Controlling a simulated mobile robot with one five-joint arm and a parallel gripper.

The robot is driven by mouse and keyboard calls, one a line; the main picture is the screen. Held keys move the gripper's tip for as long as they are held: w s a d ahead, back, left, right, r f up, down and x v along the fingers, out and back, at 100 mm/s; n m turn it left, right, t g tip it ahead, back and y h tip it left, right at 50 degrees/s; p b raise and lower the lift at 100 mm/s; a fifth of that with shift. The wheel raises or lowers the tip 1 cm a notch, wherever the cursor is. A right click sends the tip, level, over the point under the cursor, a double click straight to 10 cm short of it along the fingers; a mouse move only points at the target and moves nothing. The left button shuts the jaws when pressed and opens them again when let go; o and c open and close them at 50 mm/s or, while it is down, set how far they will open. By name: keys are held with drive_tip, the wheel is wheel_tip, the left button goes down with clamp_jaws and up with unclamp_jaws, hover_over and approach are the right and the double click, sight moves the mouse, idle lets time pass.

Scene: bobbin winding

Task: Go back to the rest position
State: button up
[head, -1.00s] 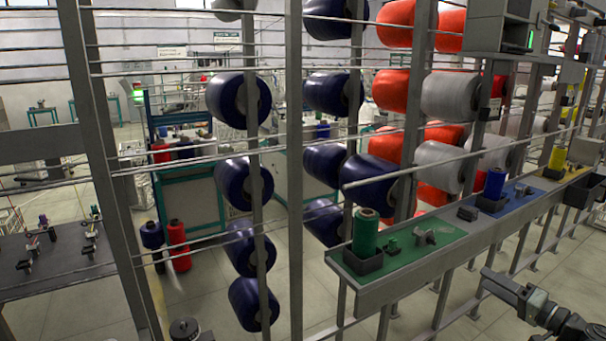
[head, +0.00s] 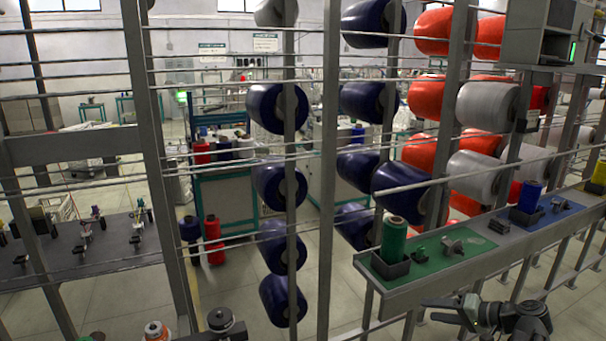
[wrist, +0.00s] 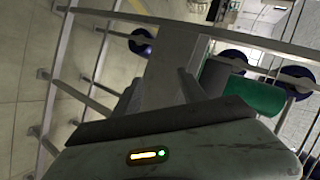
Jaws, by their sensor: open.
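My gripper (head: 432,311) is at the lower right of the head view, on my black arm. It points left, its jaws are apart, and I see nothing between them. It shows below the shelf's front edge, near the green mat (head: 440,253). On that mat stand a green thread spool (head: 394,238) in a dark square holder (head: 390,266), a small green part (head: 420,254) and a grey metal part (head: 453,247).
The grey shelf (head: 420,286) runs to the right with a blue spool (head: 529,196) on a blue mat. A metal rack post (head: 328,180) and large navy bobbins (head: 279,108) stand ahead. A dark table (head: 90,262) is at left. Bare floor (head: 130,305) shows at lower left.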

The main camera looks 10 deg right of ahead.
drive_tip(key=a+f+n+g+h+p, duration=0.2)
drive_tip(key=a+g, duration=0.3)
drive_tip(key=a, duration=1)
drive_tip(key=a+f+n+g+h+p, duration=0.3)
drive_tip(key=a+n+g+h+p, duration=0.1)
drive_tip(key=a, duration=1.1)
drive_tip(key=shift+s+a+f+g+h, duration=0.15)
drive_tip(key=shift+s+f+g+h, duration=0.2)
drive_tip(key=shift+g+h, duration=0.3)
